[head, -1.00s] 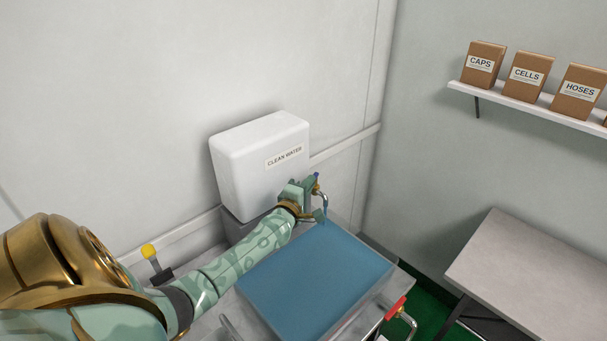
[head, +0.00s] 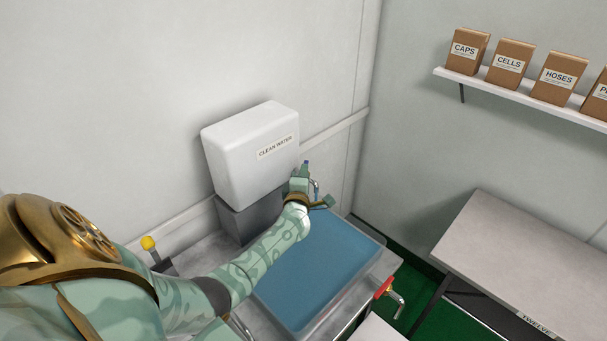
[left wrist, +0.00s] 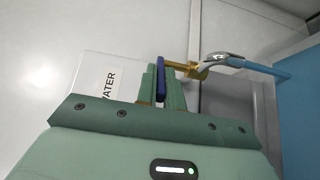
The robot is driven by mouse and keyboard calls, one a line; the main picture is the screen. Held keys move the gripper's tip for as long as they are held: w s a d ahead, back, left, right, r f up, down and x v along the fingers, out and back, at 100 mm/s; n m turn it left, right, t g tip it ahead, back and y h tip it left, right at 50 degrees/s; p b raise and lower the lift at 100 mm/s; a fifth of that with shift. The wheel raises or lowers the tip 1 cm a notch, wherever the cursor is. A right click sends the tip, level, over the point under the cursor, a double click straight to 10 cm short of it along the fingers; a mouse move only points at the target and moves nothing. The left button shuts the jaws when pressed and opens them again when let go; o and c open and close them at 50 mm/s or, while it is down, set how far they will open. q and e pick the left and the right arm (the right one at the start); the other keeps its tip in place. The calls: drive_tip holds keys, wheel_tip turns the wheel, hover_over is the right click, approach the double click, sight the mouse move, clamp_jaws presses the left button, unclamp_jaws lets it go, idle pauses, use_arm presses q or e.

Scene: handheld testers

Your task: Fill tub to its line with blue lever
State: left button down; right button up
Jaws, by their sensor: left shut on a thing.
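The clear tub (head: 378,257) stands on the bench under the tap and holds a wide sheet of blue water (head: 325,270). Its fill line cannot be made out. My left gripper (head: 302,180) is at the tap beside the tank. In the left wrist view the blue lever (left wrist: 160,80) is between its fingers, shut on it. The lever's blue tip (head: 306,163) shows above the gripper in the head view. The chrome spout (left wrist: 222,57) has a blue stream (left wrist: 265,69) coming from it. My right gripper is out of view.
A white CLEAN WATER tank (head: 245,160) is behind my left arm. A yellow-knobbed lever (head: 149,243) is at left, a red-handled tap (head: 384,287) at the tub's front right. A grey table (head: 520,260) and a shelf of boxes (head: 510,62) are at right.

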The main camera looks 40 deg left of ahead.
use_arm(q)
drive_tip(key=c, duration=1.5)
unclamp_jaws()
drive_tip(key=shift+s+d, duration=0.25)
drive_tip(key=shift+s, duration=0.05)
drive_tip(key=p+v, duration=0.3)
drive_tip(key=v, duration=1.2)
drive_tip(key=shift+s, duration=0.3)
